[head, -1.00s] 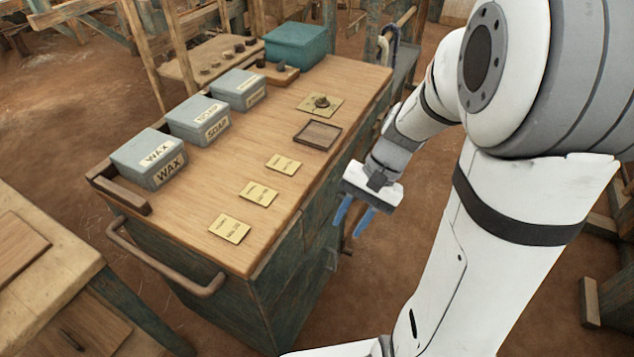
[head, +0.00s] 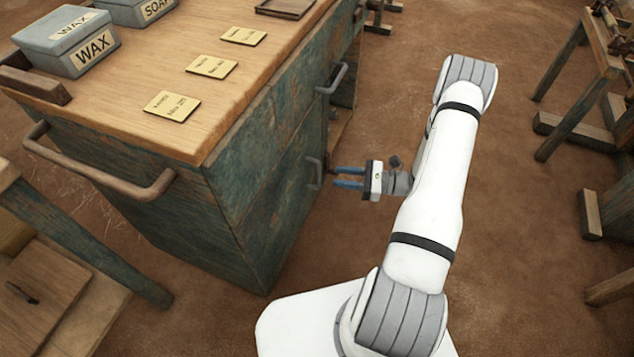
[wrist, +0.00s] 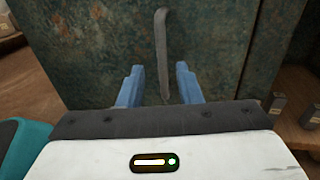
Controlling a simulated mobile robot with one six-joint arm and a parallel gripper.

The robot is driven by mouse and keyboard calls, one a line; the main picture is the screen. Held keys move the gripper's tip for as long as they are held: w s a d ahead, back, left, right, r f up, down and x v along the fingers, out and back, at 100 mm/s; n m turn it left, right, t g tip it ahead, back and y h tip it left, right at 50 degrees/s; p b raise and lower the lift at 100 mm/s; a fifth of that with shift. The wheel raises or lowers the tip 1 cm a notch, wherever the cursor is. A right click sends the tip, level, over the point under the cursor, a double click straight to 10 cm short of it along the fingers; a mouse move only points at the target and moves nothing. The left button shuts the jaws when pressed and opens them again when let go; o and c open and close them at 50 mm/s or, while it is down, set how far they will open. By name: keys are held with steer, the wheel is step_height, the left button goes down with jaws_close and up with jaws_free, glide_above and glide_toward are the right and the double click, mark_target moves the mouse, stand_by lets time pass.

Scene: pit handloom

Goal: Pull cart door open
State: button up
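The cart (head: 190,190) has a wooden top and worn green-blue side panels. Its door (head: 283,222) is on the side facing my arm, with a grey metal handle (head: 314,172) standing out from it. My gripper (head: 335,177) is just right of that handle, its two blue fingers pointing at it. In the wrist view the handle (wrist: 162,55) is upright against the green door (wrist: 100,60), between the lines of the two open fingers (wrist: 158,82). I cannot tell whether the fingertips reach around the handle. The door looks shut.
A second handle (head: 333,78) is higher on the cart side, and a rail handle (head: 100,178) is on its end. An open shelf space (head: 340,122) lies beyond the door. Wooden frames (head: 590,80) stand at the right. Floor around my arm is clear.

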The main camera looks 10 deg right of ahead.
mark_target(318, 174)
steer(key=x, duration=0.2)
steer(key=b+x, duration=0.1)
steer(key=x, duration=0.2)
steer(key=b+x, duration=0.1)
steer(key=x, duration=0.1)
steer(key=shift+w+a+f, duration=0.2)
steer(key=shift+w+f, duration=0.1)
steer(key=shift+c, duration=0.4)
jaws_close()
